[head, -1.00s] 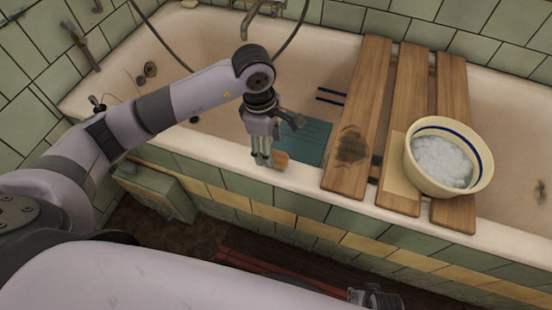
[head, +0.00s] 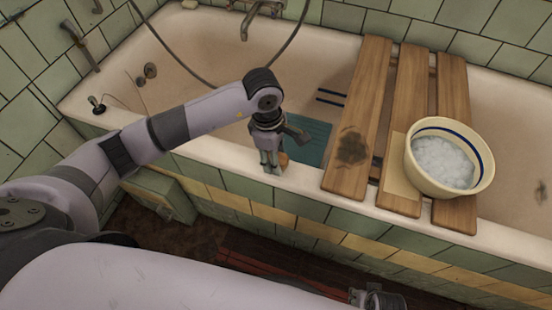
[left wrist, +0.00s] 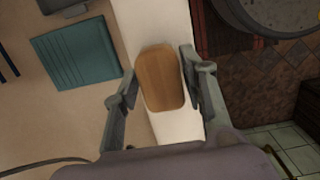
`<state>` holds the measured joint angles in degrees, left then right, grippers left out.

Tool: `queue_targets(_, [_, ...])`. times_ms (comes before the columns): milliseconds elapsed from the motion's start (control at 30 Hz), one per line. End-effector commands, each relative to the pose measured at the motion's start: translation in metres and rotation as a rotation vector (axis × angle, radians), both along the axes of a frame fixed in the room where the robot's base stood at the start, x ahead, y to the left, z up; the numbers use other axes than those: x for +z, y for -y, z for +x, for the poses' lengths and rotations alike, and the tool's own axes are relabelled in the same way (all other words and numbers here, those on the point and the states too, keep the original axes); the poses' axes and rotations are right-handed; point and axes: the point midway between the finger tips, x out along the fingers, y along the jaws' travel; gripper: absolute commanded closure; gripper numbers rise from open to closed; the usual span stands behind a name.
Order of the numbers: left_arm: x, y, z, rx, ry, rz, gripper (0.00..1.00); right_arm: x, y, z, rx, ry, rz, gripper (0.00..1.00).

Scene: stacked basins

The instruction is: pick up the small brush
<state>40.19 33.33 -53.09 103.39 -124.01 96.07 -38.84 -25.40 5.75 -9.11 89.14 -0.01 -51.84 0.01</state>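The small brush (head: 284,159) lies on the front rim of the bathtub, mostly hidden behind my left gripper (head: 272,169) in the head view. In the left wrist view the brush (left wrist: 161,80) shows as a brown wooden block with rounded corners. The open fingers of my left gripper (left wrist: 158,62) are on either side of it, with the right finger very close to its edge. I cannot tell whether they touch it. My right gripper (head: 376,299) shows only partly at the bottom edge of the head view, and its opening cannot be made out.
The bathtub rim (head: 310,184) runs across the front. A teal ridged mat (head: 312,140) lies inside the tub behind the brush. Wooden slats (head: 412,85) span the tub to the right, carrying a cream basin (head: 483,178) with white foam.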

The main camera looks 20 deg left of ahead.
Motion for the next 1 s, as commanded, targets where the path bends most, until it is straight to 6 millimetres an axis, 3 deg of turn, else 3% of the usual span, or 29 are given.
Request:
queue_targets(500, [0.0, 0.0, 0.0, 0.0, 0.001, 0.0, 0.96, -0.001, 0.0, -0.001, 0.0, -0.002, 0.0, 0.6])
queue_targets(767, [0.002, 0.0, 0.0, 0.0, 0.001, 0.0, 0.96, 0.0, 0.0, 0.001, 0.001, 0.002, 0.0, 0.6])
queue_targets(1000, [0.026, 0.0, 0.001, 0.001, 0.005, 0.0, 0.96, 0.0, 0.0, 0.004, 0.001, 0.011, 0.001, 0.6])
